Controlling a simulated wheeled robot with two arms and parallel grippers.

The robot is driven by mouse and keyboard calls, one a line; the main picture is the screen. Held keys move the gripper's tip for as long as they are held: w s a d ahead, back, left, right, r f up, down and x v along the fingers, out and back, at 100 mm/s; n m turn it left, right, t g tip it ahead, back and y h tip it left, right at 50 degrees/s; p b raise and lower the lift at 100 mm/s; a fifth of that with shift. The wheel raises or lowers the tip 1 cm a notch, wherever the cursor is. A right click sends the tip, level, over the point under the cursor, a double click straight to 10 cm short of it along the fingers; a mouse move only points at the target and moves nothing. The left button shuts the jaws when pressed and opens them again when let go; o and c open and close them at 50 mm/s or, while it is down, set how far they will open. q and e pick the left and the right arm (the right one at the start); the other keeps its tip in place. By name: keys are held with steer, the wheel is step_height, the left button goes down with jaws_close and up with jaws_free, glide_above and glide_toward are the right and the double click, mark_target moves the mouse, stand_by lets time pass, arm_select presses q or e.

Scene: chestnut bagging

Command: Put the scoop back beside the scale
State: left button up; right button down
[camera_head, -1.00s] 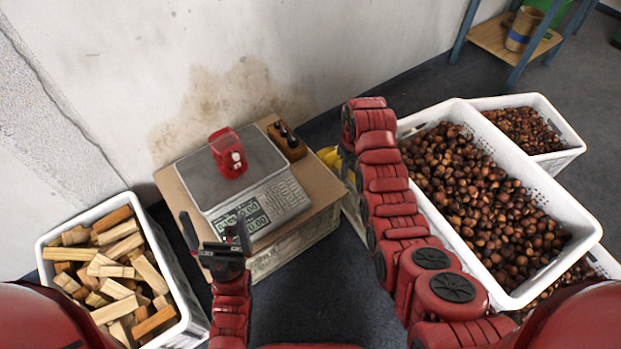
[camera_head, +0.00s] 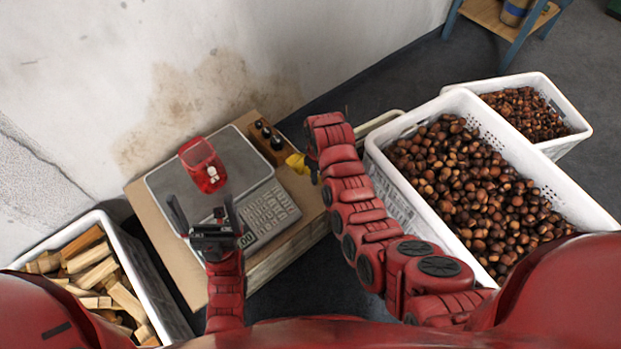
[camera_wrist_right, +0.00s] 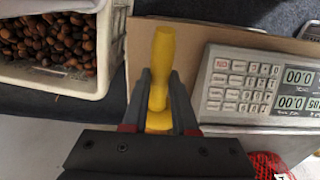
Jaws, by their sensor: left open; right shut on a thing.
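The yellow scoop (camera_head: 297,164) is in my right gripper, at the right edge of the board under the scale. In the right wrist view its yellow handle (camera_wrist_right: 162,55) stands between the fingers of my right gripper (camera_wrist_right: 161,88), which is shut on it. The rest of the scoop is hidden. The scale (camera_head: 243,165) has a grey plate, with its keypad (camera_wrist_right: 238,82) to the right of the gripper in the wrist view. A red bag (camera_head: 203,170) stands on the plate. My left gripper (camera_head: 206,212) is open and empty, in front of the scale.
A wooden block with dark knobs (camera_head: 266,140) sits behind the scale's right side. The cardboard-coloured board (camera_head: 292,236) has a bare strip right of the scale. A white crate of chestnuts (camera_head: 392,178) stands to the right, a crate of wood pieces (camera_head: 133,262) to the left.

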step_height(320, 180, down, 4)
steer(key=shift+s+f+b, duration=0.1)
steer(key=shift+f+b, duration=0.1)
steer(key=shift+b, duration=0.15)
steer(key=shift+f+b, duration=0.4)
steer(key=shift+f, duration=1.25)
steer(key=shift+f, duration=0.15)
steer(key=c, duration=0.7)
jaws_free()
